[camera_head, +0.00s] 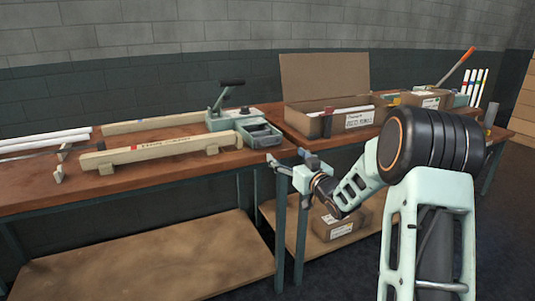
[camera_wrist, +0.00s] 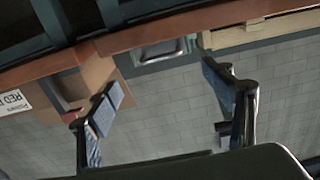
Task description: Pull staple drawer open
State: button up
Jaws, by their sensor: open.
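A grey-green open-topped drawer unit (camera_head: 262,138) with compartments sits at the front edge of the wooden bench, beside a pale green lever tool (camera_head: 222,117) with a black handle. I take this unit for the staple drawer; how far it is out, I cannot tell. The wrist view looks upside down, and a grey-green tray-like part (camera_wrist: 157,52) shows there at the bench edge. My gripper (camera_head: 287,161) is in front of the bench edge, below and to the right of the unit. Its blue-padded fingers (camera_wrist: 162,92) are spread apart, empty and not touching the unit.
A pale wooden beam (camera_head: 165,152) on small blocks lies left of the unit. An open cardboard box (camera_head: 308,124) stands on the bench to the right. White tubes (camera_head: 45,140) lie far left. The space in front of the bench is clear, with a lower shelf (camera_head: 150,262) beneath.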

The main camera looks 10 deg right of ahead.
aim_at(274, 144)
jog(key=b+x, duration=0.1)
jog(key=x, duration=0.9)
jog(key=shift+w+a+b, duration=0.1)
jog(key=shift+w+b, duration=0.2)
jog(key=shift+w, duration=0.05)
jog(key=shift+c, duration=0.4)
jog(key=c, duration=1.6)
